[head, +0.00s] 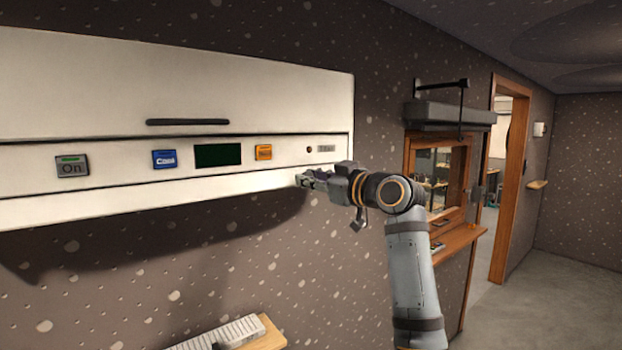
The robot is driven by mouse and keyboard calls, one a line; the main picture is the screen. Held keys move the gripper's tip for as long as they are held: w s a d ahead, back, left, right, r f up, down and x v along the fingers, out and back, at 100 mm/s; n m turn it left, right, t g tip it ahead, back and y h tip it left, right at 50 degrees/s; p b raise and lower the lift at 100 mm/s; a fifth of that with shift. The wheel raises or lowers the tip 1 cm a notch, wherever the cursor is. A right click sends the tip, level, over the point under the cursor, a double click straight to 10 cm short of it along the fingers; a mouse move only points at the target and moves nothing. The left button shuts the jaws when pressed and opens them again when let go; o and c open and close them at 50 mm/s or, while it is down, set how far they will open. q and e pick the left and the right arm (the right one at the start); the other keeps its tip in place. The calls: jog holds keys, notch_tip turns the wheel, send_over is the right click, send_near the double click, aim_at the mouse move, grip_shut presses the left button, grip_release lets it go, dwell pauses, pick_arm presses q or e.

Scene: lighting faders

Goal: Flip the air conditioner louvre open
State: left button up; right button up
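The white air conditioner (90,95) is mounted high on the wall at the left. A white strip along its bottom, which looks like the louvre (150,197), lies below a dark seam and appears closed. My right gripper (304,181) is at the right end of this strip, pointing left. It looks very close to the strip's lower edge; I cannot tell whether it touches. The fingertips are small and overlap the white casing, so I cannot tell whether they are open or shut. My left gripper is out of view.
The panel carries an On button (71,167), a blue button (164,159), a dark display (217,155) and an orange button (263,152). A wooden shelf (268,338) with a white keyboard-like object (232,334) is below. A wood-framed window (440,180) and doorway (525,90) are right.

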aim_at(311, 160)
grip_shut()
jog(key=shift+r+g+h+p, duration=0.4)
jog(key=shift+r+g+p, duration=0.15)
jog(key=shift+p, duration=0.55)
jog(key=shift+r+m+g+h+p, duration=0.2)
jog(key=shift+r+g+h+p, duration=0.15)
jog(key=shift+r+g+h, duration=0.6)
jog(key=shift+r+m+g+h+p, duration=0.2)
jog(key=shift+r+g+h+p, duration=0.15)
jog(key=shift+g+h, duration=0.95)
jog(key=shift+r, duration=0.1)
jog(key=o, duration=0.7)
grip_release()
jog(key=shift+o, duration=0.2)
